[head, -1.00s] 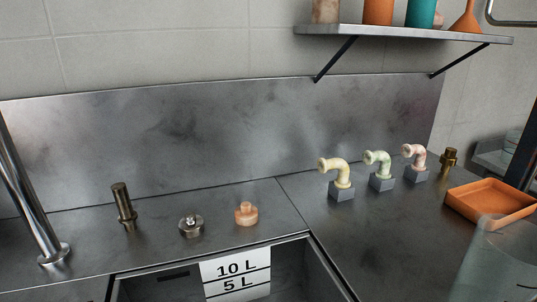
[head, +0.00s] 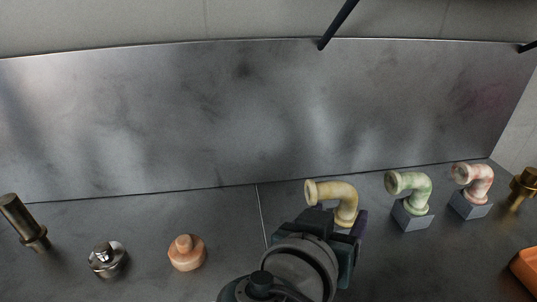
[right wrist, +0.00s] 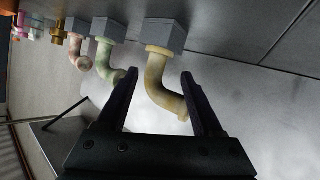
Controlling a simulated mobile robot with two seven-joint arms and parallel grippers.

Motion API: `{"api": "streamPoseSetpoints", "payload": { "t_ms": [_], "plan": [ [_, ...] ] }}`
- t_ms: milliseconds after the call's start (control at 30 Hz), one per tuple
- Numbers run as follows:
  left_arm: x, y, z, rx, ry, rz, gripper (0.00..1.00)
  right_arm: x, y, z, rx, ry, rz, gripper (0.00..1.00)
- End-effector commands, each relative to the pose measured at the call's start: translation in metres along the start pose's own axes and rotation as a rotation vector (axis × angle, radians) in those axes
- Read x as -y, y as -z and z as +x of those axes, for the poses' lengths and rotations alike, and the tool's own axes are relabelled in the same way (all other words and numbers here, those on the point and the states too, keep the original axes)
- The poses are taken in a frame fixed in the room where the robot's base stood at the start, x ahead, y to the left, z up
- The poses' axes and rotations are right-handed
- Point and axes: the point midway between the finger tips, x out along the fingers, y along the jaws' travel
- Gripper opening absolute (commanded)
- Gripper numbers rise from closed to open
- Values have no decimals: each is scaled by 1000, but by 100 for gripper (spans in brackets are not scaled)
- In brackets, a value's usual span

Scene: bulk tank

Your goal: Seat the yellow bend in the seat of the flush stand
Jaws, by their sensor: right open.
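The yellow bend (head: 337,190) stands on its grey block at the back of the counter, its open mouth facing left. In the right wrist view the yellow bend (right wrist: 163,82) is between the two fingers, with its grey block (right wrist: 164,34) above it in the picture. My right gripper (head: 338,220) is open around the bend, with gaps showing at the fingers; it also shows in the right wrist view (right wrist: 159,82). It hides the block in the head view. My left gripper is out of view. I cannot tell which fitting is the flush stand.
A green bend (head: 412,188) and a pink bend (head: 476,181) stand on blocks close by on the right, before a brass fitting (head: 522,188). On the left are a dark brass post (head: 22,222), a steel fitting (head: 106,258) and a copper fitting (head: 186,252). A steel backsplash (head: 200,120) rises behind.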

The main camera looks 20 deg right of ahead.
Motion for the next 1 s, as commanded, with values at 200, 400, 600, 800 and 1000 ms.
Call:
{"api": "streamPoseSetpoints", "payload": {
  "t_ms": [200,400,600,800,1000],
  "plan": [
    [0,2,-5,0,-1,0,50,-5,4,34,-2,-4,-3,68],
    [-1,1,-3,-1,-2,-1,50,-5,2,50,1,-1,-2,68],
    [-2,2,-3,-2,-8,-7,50,-5,2,50,2,-1,-2,67],
    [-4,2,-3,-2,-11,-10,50,-4,2,50,2,-1,-2,44],
    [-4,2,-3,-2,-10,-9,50,-4,2,49,2,-1,-2,22]
  ]
}}
